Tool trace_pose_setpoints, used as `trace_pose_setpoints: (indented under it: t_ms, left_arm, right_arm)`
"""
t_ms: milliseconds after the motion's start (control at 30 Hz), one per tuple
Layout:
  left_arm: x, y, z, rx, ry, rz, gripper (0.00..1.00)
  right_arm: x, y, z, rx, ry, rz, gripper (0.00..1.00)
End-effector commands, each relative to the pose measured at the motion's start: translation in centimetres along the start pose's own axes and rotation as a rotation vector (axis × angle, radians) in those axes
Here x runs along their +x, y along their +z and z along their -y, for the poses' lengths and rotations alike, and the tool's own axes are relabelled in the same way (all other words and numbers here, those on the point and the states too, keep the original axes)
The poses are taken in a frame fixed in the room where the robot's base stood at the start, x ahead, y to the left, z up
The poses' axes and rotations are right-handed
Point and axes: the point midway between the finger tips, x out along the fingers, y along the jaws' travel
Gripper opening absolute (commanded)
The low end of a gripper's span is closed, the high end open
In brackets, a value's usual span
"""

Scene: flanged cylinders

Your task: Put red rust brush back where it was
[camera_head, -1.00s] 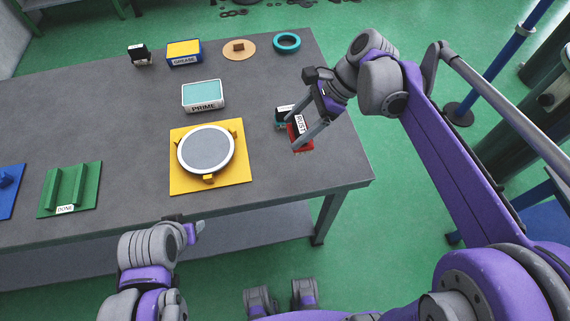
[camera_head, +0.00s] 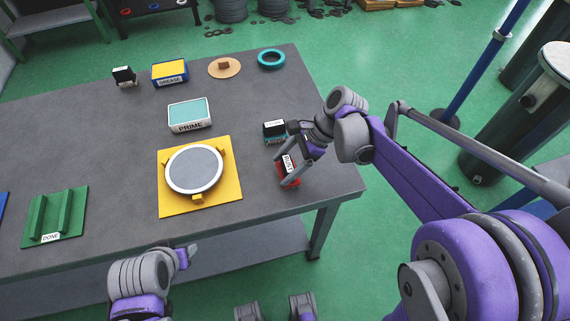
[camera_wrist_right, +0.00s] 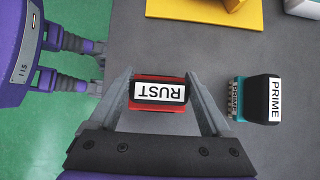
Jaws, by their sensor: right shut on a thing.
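The red rust brush (camera_head: 291,181), with a black top and a white RUST label, is at the right end of the grey table. My right gripper (camera_head: 287,168) is shut on it, one finger on each side. In the right wrist view the brush (camera_wrist_right: 158,105) sits between the two fingers, label facing the camera. I cannot tell whether its underside touches the table. My left gripper (camera_head: 187,254) is off the table's front edge at lower left, apart from the brush; its jaw opening is not clear.
The teal PRIME brush (camera_head: 274,138) stands just behind the rust brush, apart from it. A yellow plate (camera_head: 229,204) with a round grey-white disc lies left. A PRIME box (camera_head: 190,127), GREASE box (camera_head: 170,84), dark brush (camera_head: 124,84) and teal ring (camera_head: 271,66) are farther back.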

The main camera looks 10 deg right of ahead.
Motion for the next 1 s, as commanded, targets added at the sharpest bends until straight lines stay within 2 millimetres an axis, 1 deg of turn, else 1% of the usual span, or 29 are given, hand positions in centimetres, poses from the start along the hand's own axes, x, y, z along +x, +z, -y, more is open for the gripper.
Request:
trace_pose_setpoints:
  t_ms: [167, 200, 267, 300, 533, 667, 767, 1000]
  left_arm:
    - [0.3, 0.2, 0.0, 0.000, 0.000, 0.002, 0.50]
    - [0.3, 0.2, 0.0, 0.000, 0.000, 0.002, 0.50]
    - [0.2, 0.2, 0.0, 0.000, 0.000, 0.001, 0.50]
    - [0.2, 0.2, 0.0, 0.000, 0.000, 0.001, 0.50]
    - [0.2, 0.1, 0.0, 0.000, 0.000, 0.001, 0.50]
    - [-0.1, -0.1, 0.0, 0.000, 0.000, -0.001, 0.50]
    - [-0.2, -0.1, 0.0, 0.000, 0.000, -0.001, 0.50]
    - [-0.4, -0.3, 0.0, 0.000, 0.000, -0.002, 0.50]
  right_arm:
    - [0.3, -0.2, 0.0, 0.000, 0.001, 0.000, 0.00]
    - [0.3, -0.2, 0.0, 0.000, 0.000, 0.000, 0.85]
    - [0.3, -0.2, 0.0, 0.000, 0.000, 0.000, 0.96]
    - [0.3, -0.2, 0.0, 0.000, 0.000, 0.000, 1.00]
    - [0.2, -0.1, 0.0, 0.000, 0.000, 0.000, 1.00]
    - [-0.7, 0.1, 0.0, 0.001, -0.001, 0.000, 1.00]
    - [-2.4, 0.0, 0.0, 0.003, -0.001, -0.001, 1.00]
    - [-7.7, 0.0, 0.0, 0.003, -0.002, -0.001, 1.00]
